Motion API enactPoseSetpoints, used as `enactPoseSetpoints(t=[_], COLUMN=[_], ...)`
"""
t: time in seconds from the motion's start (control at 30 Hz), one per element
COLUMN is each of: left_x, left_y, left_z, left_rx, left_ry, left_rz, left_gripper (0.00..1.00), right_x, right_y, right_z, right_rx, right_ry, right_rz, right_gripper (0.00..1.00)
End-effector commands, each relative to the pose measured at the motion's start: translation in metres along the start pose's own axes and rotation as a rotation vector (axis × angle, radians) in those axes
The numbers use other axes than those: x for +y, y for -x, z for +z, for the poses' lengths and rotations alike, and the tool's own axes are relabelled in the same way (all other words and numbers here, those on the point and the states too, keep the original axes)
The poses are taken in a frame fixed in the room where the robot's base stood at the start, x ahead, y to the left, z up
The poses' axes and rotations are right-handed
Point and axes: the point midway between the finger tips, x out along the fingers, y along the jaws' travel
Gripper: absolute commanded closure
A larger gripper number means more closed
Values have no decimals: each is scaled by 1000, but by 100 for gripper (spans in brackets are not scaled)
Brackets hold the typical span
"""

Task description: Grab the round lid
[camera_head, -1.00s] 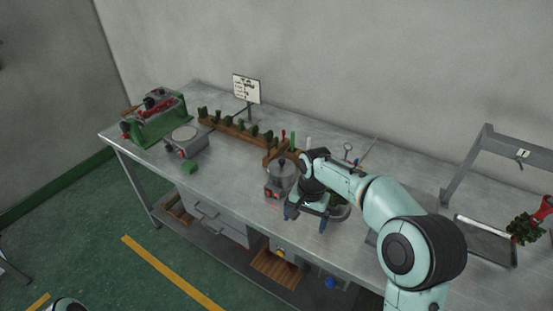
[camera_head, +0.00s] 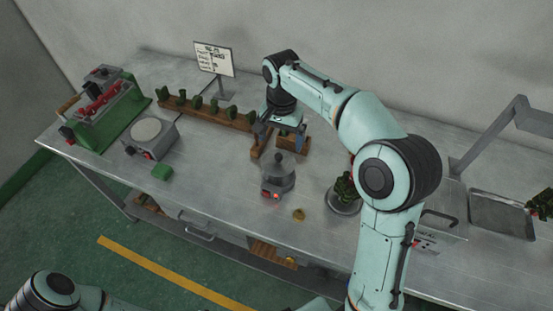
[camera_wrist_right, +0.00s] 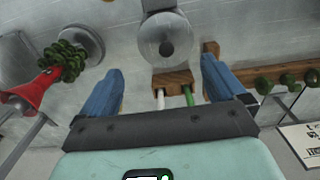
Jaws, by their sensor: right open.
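The round lid is a grey metal disc with a small central knob. It sits on top of the wax pot (camera_head: 277,181), and the lid (camera_head: 278,158) shows in the head view just in front of my right gripper. In the right wrist view the lid (camera_wrist_right: 181,30) is at the top centre, beyond the fingertips. My right gripper (camera_head: 281,137) is open and empty, above the table behind the pot. Its two blue fingers stand wide apart in the wrist view (camera_wrist_right: 162,75). My left gripper is out of the picture; only part of my left arm shows at the lower left.
A wooden rack (camera_head: 210,112) with green pieces runs behind the pot. A dark green wax tree stands on a round base (camera_head: 343,206) right of it. A small brass piece (camera_head: 298,214) lies in front. A hot plate (camera_head: 150,138) and green-based machine (camera_head: 112,115) stand left.

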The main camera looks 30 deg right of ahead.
Motion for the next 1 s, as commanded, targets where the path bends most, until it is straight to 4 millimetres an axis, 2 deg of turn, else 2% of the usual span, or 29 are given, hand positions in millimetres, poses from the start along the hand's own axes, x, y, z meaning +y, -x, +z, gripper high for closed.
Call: enactPoseSetpoints(t=[0.03,0.1,0.2,0.43,0.7,1.0], left_x=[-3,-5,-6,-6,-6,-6], left_y=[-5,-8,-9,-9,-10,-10], left_z=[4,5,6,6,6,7], left_rx=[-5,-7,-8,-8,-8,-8], left_ry=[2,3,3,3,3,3], left_rz=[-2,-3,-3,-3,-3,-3], left_gripper=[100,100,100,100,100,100], right_x=[2,2,0,-2,-7,-8], right_y=[-15,-28,-40,-55,-93,-99], right_z=[1,1,0,-2,-8,-8], right_rx=[-5,-5,-2,-2,-2,0], right_ry=[-1,-1,-1,0,0,0], right_rz=[6,6,3,2,2,0], right_gripper=[3,3,3,3,3,3])
